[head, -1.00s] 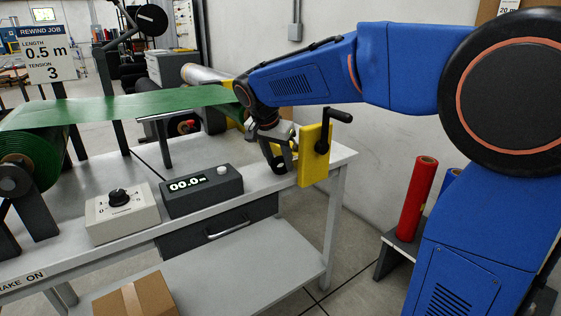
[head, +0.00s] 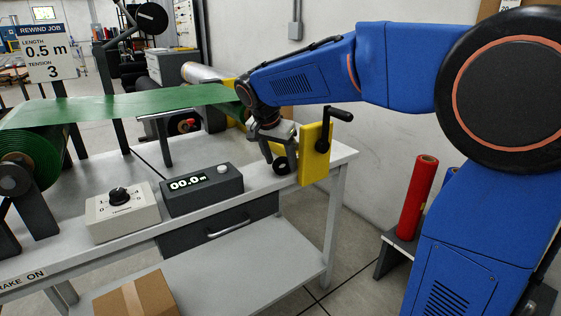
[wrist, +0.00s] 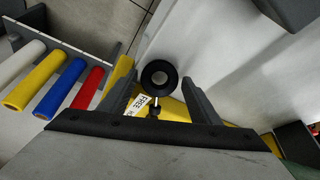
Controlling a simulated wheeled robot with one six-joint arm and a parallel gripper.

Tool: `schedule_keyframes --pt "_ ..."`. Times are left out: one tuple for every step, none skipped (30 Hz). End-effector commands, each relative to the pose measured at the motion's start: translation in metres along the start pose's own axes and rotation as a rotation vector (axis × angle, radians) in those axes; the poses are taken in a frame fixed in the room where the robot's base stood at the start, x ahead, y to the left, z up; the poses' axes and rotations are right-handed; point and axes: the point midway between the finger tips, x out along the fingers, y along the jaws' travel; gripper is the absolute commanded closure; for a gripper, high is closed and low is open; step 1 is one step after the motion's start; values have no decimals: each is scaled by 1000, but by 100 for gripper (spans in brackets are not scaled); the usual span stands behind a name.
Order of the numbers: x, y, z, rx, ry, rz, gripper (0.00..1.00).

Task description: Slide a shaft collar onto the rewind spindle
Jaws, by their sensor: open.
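A black ring, which looks like the shaft collar (wrist: 160,74), shows in the wrist view between the spread fingers of my gripper (wrist: 160,95). A small dark knob on a thin stem lies just below the ring. In the head view the dark ring (head: 281,165) is beside the yellow plate with the crank (head: 316,155), just below my gripper (head: 277,150). My gripper is open, with a finger on each side of the ring. The rewind spindle is not clearly visible; I cannot tell whether the ring is on it.
A green web (head: 130,104) runs across the bench from a roll (head: 38,172) at the left. A control box (head: 122,212) and a counter (head: 201,190) stand on the bench. Red, blue, yellow and white rolls lie at the left in the wrist view.

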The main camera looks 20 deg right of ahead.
Motion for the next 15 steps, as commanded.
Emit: schedule_keyframes --pt "-8 0 0 0 2 -2 38" --pt "-12 0 -1 0 2 -3 38" --pt "-19 0 0 0 2 -3 38" --pt "-25 0 0 0 3 -4 38" --pt "-30 1 0 0 3 -4 38" --pt "-39 1 1 0 3 -5 38" --pt "-45 1 1 0 3 -4 38" --pt "-50 2 2 0 2 -4 38" --pt "-58 1 2 0 3 -4 38" --pt "-64 1 2 0 2 -4 38" --pt "-70 1 2 0 2 -4 38" --pt "-78 1 2 0 2 -3 38" --pt "-84 1 1 0 2 -4 38" --pt "-90 1 1 0 2 -4 38" --pt "-98 1 2 0 2 -4 38"
